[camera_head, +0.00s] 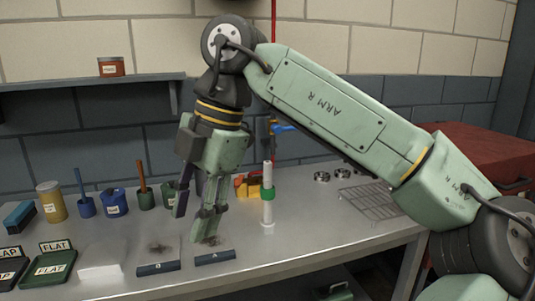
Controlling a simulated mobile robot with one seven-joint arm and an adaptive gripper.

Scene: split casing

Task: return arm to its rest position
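My gripper (192,226) points down over the front part of the grey workbench (300,243). Its fingers are spread apart and I see nothing between them. The fingertips are just above or behind two small dark-fronted plates, one marked B (158,267) and one marked A (214,257). I cannot tell whether a fingertip touches the A plate. My green arm reaches in from the right, bent high above the bench.
A white post with a green ring (267,194) stands right of the gripper. Behind are yellow-orange blocks (247,186), several pots (115,204), metal rings (322,176) and a wire rack (370,201). A red cabinet (485,150) stands right.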

